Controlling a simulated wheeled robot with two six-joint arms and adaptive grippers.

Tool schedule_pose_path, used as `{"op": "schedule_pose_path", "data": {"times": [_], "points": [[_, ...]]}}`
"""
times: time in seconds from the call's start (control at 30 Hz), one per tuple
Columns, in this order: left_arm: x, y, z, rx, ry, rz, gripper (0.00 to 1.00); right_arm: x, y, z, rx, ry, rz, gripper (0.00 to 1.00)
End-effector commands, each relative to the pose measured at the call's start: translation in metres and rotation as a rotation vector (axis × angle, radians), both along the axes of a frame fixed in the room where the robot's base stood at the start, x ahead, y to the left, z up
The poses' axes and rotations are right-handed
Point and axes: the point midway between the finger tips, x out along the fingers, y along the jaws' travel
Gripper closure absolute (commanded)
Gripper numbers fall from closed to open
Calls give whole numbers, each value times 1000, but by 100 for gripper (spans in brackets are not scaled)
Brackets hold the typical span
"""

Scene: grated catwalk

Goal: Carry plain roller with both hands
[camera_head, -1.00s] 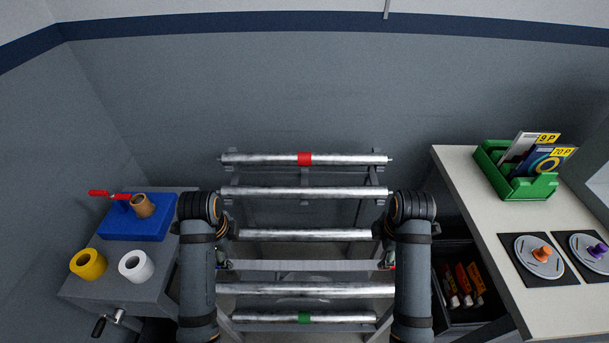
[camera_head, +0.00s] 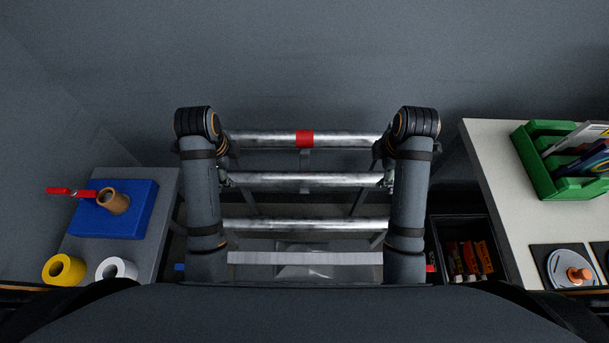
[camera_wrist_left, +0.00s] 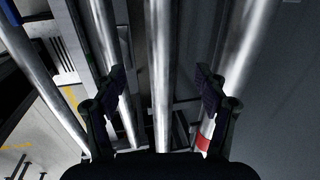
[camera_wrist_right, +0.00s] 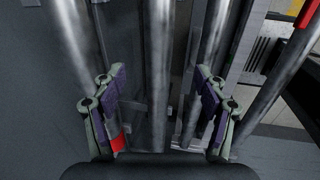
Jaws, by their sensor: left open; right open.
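Metal rollers lie crosswise on a rack. A plain silver roller (camera_head: 305,181) is second from the back, just in front of a roller with a red band (camera_head: 305,139). Another plain roller (camera_head: 300,225) lies nearer me. My left gripper (camera_head: 224,180) is open at the left end of the second roller; in the left wrist view a plain roller (camera_wrist_left: 161,70) runs between its fingers. My right gripper (camera_head: 388,179) is open at the right end; in the right wrist view a plain roller (camera_wrist_right: 158,70) runs between its fingers. I cannot tell how deep the roller sits in either gripper.
At left a grey table holds a blue block (camera_head: 137,222), a yellow ring (camera_head: 63,269) and a white ring (camera_head: 116,269). At right a pale bench (camera_head: 490,150) carries a green bin (camera_head: 550,185). A black crate (camera_head: 447,225) stands beside the rack.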

Motion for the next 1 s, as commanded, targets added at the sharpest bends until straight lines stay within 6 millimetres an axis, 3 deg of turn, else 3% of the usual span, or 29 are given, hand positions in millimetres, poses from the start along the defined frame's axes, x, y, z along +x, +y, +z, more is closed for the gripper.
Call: {"op": "schedule_pose_path", "data": {"times": [0.53, 0.7, 1.0], "points": [[17, 0, -86, 1, 3, 0, 27, 17, 0, -86, -1, 2, 0, 27], [19, 0, -98, 1, 2, 1, 27, 19, 0, -98, -1, 2, 0, 27], [20, 0, -100, 0, 1, 1, 27, 20, 0, -101, 0, 1, 0, 27]]}}
